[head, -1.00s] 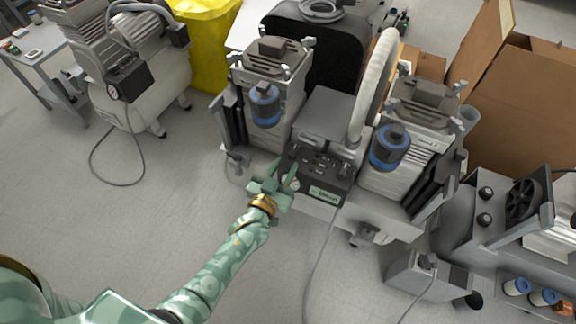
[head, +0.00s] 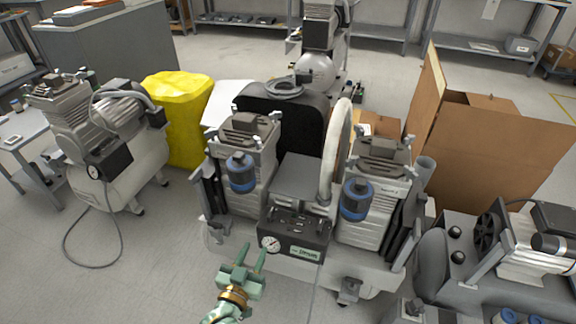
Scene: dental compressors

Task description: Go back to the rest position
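My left gripper (head: 245,262) shows at the bottom middle of the head view, pale green with a gold ring at the wrist. Its two fingers stand apart with nothing between them, so it is open. It is in front of the dental compressor's dark control panel (head: 295,235), which carries a round gauge (head: 271,243). I cannot tell whether the fingertips touch anything; they appear just apart from the panel. The compressor has two motor units with blue-banded filters (head: 241,172) (head: 356,199) either side of a grey box (head: 304,178). My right gripper is not in view.
Another compressor with a white tank (head: 125,165) stands at the left, its cable on the floor. Cardboard boxes (head: 490,150) stand at the right, with more machinery (head: 490,262) at the lower right. Floor at the lower left is clear.

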